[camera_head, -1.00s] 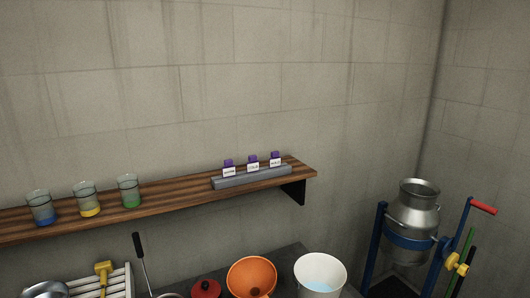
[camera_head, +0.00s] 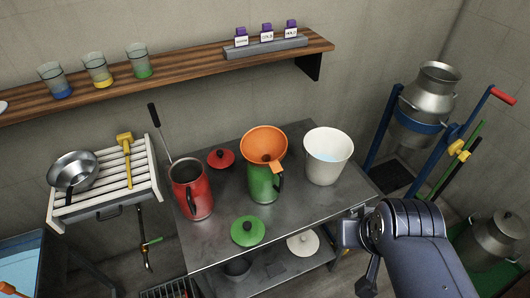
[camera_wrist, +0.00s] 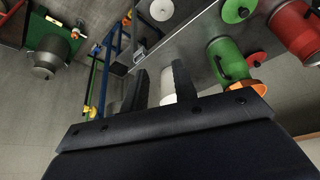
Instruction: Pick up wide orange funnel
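The wide orange funnel (camera_head: 264,142) sits in the mouth of a green jug (camera_head: 264,184) on the metal table (camera_head: 225,228). In the wrist view the funnel's orange rim (camera_wrist: 246,87) shows beside the green jug (camera_wrist: 228,58), partly hidden by my gripper's body. My gripper (camera_wrist: 160,67) is open, its two dark fingers apart with nothing held. In the head view my arm is at the lower right, with its hand at the table's right front edge, apart from the funnel.
A white bucket (camera_head: 327,160) with bluish contents stands right of the funnel; a red jug (camera_head: 191,188) stands left. A red lid (camera_head: 221,159) and green lid (camera_head: 247,230) lie on the table. A wooden shelf (camera_head: 190,72) runs behind. A metal can (camera_head: 428,98) hangs in a blue frame.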

